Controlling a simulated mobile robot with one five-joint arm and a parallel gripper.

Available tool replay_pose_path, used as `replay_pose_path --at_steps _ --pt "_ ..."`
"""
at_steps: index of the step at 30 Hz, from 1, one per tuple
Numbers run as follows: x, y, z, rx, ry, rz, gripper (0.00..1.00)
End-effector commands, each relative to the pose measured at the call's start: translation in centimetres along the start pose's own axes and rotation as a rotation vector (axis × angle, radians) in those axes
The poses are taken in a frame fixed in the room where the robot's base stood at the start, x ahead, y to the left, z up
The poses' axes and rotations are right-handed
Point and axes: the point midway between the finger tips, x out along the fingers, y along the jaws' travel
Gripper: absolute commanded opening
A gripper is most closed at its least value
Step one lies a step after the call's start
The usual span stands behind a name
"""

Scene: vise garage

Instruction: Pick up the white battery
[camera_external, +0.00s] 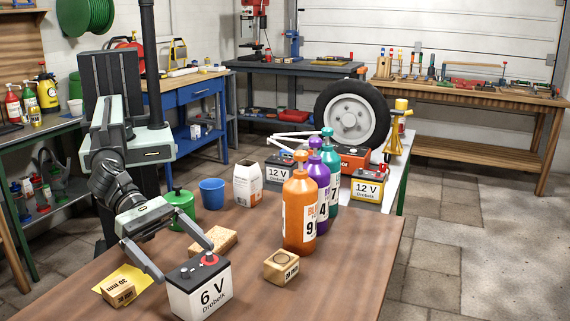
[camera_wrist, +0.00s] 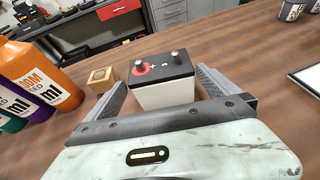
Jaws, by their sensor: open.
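The white battery (camera_external: 199,289) stands upright on the brown table, with a black top and the label "6 V". Its top has a red terminal patch and two dark posts. In the wrist view the white battery (camera_wrist: 163,88) sits between and just beyond my two fingers. My gripper (camera_external: 186,261) is open, its fingers spread to either side of the battery's near end. The wrist view also shows my gripper (camera_wrist: 160,90) with both fingers apart. I cannot tell whether either finger touches the battery.
A wooden block (camera_external: 281,267) and an orange bottle (camera_external: 299,212) stand right of the battery, with purple and teal bottles behind. Another block (camera_external: 118,292) lies on a yellow sheet (camera_external: 135,276) at left. A green can (camera_external: 181,209) and blue cup (camera_external: 212,193) stand farther back.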

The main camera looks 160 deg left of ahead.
Motion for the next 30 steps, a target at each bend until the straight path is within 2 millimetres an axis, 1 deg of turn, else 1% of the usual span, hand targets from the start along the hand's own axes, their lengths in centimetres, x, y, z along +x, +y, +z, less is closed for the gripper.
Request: replay_pose_path --at_steps 1,5,8,12,13,15,20,21,23,24,26,27,29,30 --pt "0.6 -0.1 -0.1 0.0 0.0 0.0 1.0" --pt "0.8 -0.1 0.0 -0.001 0.001 -0.001 1.0" --pt "2.2 -0.1 0.2 -0.003 0.001 0.0 1.0" --pt "5.0 -0.1 0.3 -0.002 0.001 0.002 1.0" --pt "5.3 -0.1 0.3 -0.002 0.001 0.001 1.0" --pt "5.8 -0.1 0.4 -0.002 0.001 0.0 1.0" --pt "5.6 -0.1 0.5 -0.002 0.001 -0.001 1.0" --pt "5.6 -0.1 0.5 -0.002 0.001 0.0 0.94" --pt "5.5 -0.1 0.5 -0.002 0.001 0.0 0.78" --pt "5.5 -0.1 0.5 -0.002 0.001 0.0 0.67" --pt "5.5 -0.1 0.5 -0.002 0.001 0.0 0.5" --pt "5.5 -0.1 0.5 -0.002 0.001 0.0 0.39" --pt "5.5 -0.1 0.5 -0.002 0.001 0.0 0.23" --pt "5.5 -0.1 0.6 -0.001 -0.001 -0.001 0.23"
